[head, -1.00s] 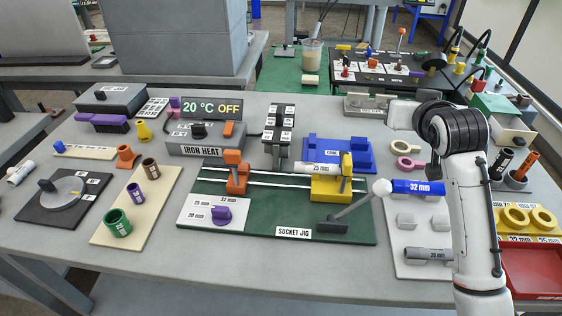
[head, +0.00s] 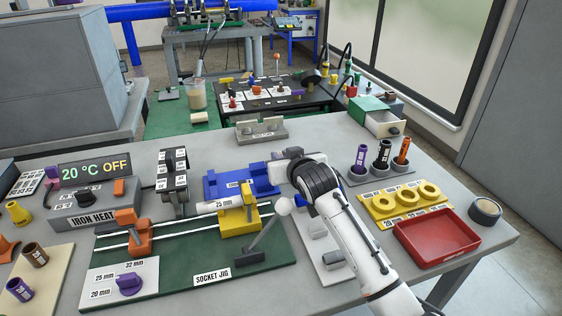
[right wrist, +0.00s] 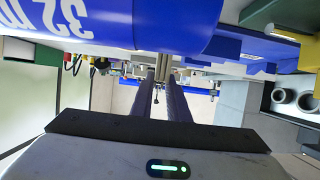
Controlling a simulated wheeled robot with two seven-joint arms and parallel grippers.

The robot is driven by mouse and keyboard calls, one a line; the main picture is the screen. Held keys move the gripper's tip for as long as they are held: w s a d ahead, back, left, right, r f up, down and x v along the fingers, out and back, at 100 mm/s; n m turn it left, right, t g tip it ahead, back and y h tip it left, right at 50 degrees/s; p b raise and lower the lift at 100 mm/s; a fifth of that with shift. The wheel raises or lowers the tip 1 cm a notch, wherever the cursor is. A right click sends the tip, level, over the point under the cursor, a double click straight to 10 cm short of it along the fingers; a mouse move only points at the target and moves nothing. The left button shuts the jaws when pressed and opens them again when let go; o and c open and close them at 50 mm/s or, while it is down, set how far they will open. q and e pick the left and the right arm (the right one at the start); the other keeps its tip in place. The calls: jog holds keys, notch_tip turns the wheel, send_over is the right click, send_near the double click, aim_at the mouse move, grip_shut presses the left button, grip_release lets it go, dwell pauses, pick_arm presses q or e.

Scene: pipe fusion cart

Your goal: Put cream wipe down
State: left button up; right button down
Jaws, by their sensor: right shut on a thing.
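A blue pipe marked 32 mm (right wrist: 140,18) shows upside down and close across the top of the right wrist view. My left gripper is not in view.
The socket jig (head: 180,285) with its yellow clamp (head: 240,222) and ball-ended lever (head: 262,240) lies left of my arm. A red tray (head: 437,238), yellow rings (head: 405,196) and upright pipes (head: 383,155) are at right. Grey bench behind the blue block is partly clear.

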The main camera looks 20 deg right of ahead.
jog(key=shift+f, duration=0.65)
jog(key=shift+f, duration=0.2)
jog(key=c, duration=1.7)
grip_release()
jog(key=shift+r, duration=0.1)
